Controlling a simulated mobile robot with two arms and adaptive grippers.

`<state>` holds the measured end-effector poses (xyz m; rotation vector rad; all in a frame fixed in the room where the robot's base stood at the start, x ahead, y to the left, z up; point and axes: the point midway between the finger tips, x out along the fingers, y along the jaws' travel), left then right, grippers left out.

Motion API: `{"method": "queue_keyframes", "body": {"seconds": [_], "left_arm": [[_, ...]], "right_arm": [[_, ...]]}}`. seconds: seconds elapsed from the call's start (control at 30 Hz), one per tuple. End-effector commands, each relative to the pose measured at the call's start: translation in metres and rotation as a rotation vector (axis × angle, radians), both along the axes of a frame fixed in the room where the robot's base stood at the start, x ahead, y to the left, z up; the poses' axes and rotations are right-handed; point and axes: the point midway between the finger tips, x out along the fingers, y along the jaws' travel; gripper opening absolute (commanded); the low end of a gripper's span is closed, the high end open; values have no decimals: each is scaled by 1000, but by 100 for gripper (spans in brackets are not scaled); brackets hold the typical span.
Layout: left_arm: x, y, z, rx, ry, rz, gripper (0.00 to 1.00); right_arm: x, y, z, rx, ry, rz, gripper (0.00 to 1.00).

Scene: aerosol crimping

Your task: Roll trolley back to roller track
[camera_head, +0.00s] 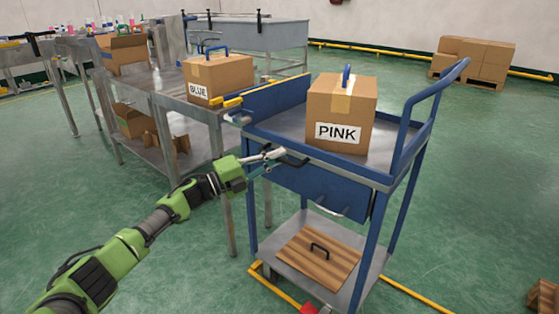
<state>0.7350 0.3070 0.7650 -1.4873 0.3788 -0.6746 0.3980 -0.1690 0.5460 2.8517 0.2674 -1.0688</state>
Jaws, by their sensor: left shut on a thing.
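The blue trolley (281,120) stands in the middle, with a grey top tray, a blue drawer with a curved handle (325,208) and a lower shelf. A box labelled PINK (341,112) with a blue handle sits on its top. The contact is small and partly hidden by the fingers. A metal bench (170,92) stands just left of the trolley; I cannot clearly tell rollers on it. My right gripper is not in view.
A box labelled BLUE (217,77) stands on the bench by yellow pieces (233,102) at its end. A wooden board (318,258) lies on the trolley's lower shelf. Stacked cartons (473,58) stand at the back right. The green floor to the right is mostly clear.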

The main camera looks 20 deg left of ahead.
Motion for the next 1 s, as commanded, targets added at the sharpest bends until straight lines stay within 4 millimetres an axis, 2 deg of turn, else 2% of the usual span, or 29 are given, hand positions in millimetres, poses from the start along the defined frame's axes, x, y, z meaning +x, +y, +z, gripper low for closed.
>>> {"method": "queue_keyframes", "body": {"seconds": [0.27,0.3,0.33,0.77,1.0], "left_arm": [[1,5,1,2,1,12,0],[1,6,1,2,1,12,19],[1,6,1,2,1,12,26],[-4,6,-1,2,1,5,26],[-36,33,-10,5,3,8,26]], "right_arm": [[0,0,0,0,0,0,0],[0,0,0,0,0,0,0],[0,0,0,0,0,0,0],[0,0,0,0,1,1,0],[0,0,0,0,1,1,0]]}}
